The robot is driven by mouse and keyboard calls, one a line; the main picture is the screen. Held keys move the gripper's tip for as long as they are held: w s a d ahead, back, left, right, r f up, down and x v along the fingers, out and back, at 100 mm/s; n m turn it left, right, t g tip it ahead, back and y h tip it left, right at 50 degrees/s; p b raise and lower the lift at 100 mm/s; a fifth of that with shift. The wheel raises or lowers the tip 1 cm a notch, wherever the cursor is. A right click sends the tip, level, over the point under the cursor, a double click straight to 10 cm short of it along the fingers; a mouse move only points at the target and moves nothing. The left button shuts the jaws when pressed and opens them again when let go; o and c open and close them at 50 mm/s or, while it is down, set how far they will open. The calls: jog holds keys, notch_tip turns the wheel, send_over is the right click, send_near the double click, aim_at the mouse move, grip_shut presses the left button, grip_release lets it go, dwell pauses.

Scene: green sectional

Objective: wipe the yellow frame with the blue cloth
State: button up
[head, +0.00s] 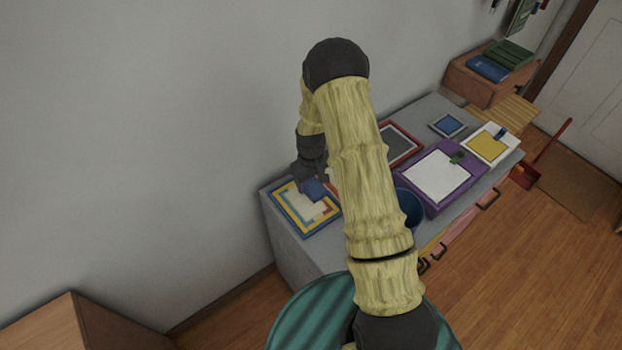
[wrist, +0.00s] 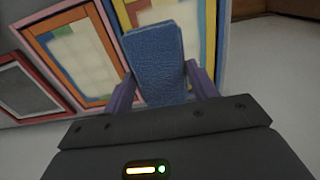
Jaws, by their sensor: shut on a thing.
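The yellow frame (head: 288,212) lies at the near left end of a grey cabinet top in the head view. It has a blue outer edge, and its pale panel has coloured strips along the sides. My gripper (wrist: 162,84) is shut on the blue cloth (wrist: 158,50), a folded pad between its two purple fingers. In the head view the cloth (head: 313,189) is over the frame's far part; I cannot tell whether it touches. In the wrist view the cloth hides part of the panel, and the yellow border (wrist: 209,40) shows to its right.
A dark blue bin (head: 411,207), a purple-framed board (head: 437,176) and a red-framed grey panel (head: 402,143) stand along the cabinet top (head: 281,240), partly behind my arm. A white-framed yellow panel (head: 488,145) is farther right. The wall is close behind.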

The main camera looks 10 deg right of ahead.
jog(key=shift+f+b, duration=1.15)
jog(key=shift+f, duration=0.9)
jog(key=shift+f+b, duration=0.4)
jog(key=shift+f, duration=0.2)
jog(key=shift+w, duration=0.15)
jog(key=shift+w+a+r, duration=0.1)
jog(key=shift+w+a, duration=0.15)
jog(key=shift+w, duration=0.2)
jog(key=shift+w+a+r, duration=0.1)
jog(key=shift+w+a, duration=0.1)
jog(key=shift+w, duration=0.25)
jog(key=shift+s+d+f, duration=0.1)
jog(key=shift+s+d, duration=0.2)
jog(key=shift+s, duration=0.4)
jog(key=shift+s+d+f, duration=0.1)
jog(key=shift+s+d, duration=0.2)
jog(key=shift+s, duration=0.4)
jog(key=shift+s+d, duration=0.3)
jog(key=shift+s, duration=0.4)
jog(key=shift+w+a, duration=0.1)
jog(key=shift+w, duration=0.05)
